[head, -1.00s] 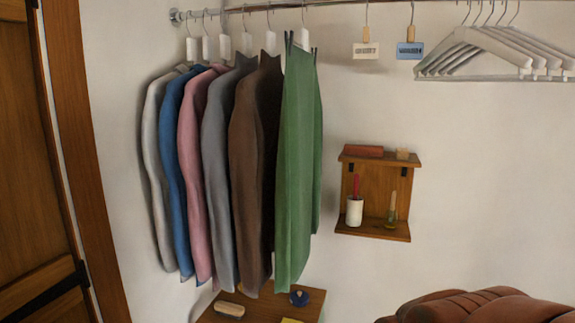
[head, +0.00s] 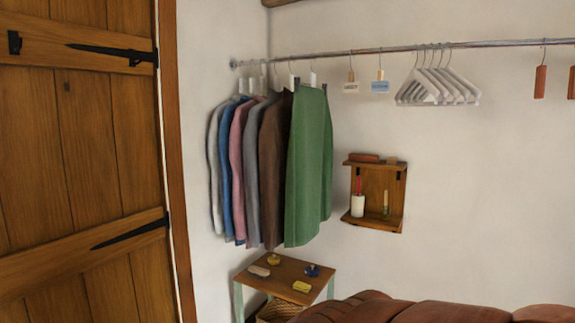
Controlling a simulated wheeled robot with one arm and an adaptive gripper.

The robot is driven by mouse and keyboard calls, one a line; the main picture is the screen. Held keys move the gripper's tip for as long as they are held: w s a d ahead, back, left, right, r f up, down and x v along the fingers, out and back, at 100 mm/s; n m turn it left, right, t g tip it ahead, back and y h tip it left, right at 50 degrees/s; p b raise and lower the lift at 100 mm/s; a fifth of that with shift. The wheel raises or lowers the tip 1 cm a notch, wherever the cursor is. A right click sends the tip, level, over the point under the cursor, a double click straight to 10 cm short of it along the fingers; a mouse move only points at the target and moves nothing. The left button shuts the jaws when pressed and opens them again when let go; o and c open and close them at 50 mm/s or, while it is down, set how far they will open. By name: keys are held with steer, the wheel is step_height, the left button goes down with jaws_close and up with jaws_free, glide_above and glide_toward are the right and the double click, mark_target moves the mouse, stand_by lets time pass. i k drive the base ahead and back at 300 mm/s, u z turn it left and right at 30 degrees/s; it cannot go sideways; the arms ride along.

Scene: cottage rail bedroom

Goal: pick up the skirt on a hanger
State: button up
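The green skirt (head: 309,170) hangs from the metal rail in the head view. It is the rightmost garment of the row, with its hanger's white tag (head: 313,79) showing above it. It hangs close beside a brown garment (head: 272,160) and partly covers it. The skirt's right side faces open space along the rail. My gripper is not in view.
Several jackets hang left of the skirt on the rail (head: 400,50). Empty white hangers (head: 437,90) hang farther right. A wall shelf (head: 396,203), a small table (head: 297,268) and a brown leather seat (head: 420,311) stand nearby. A wooden door (head: 85,170) is at left.

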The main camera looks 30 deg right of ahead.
mark_target(308, 189)
steer(key=u, duration=0.5)
steer(key=i, duration=2.15)
steer(key=z, duration=0.85)
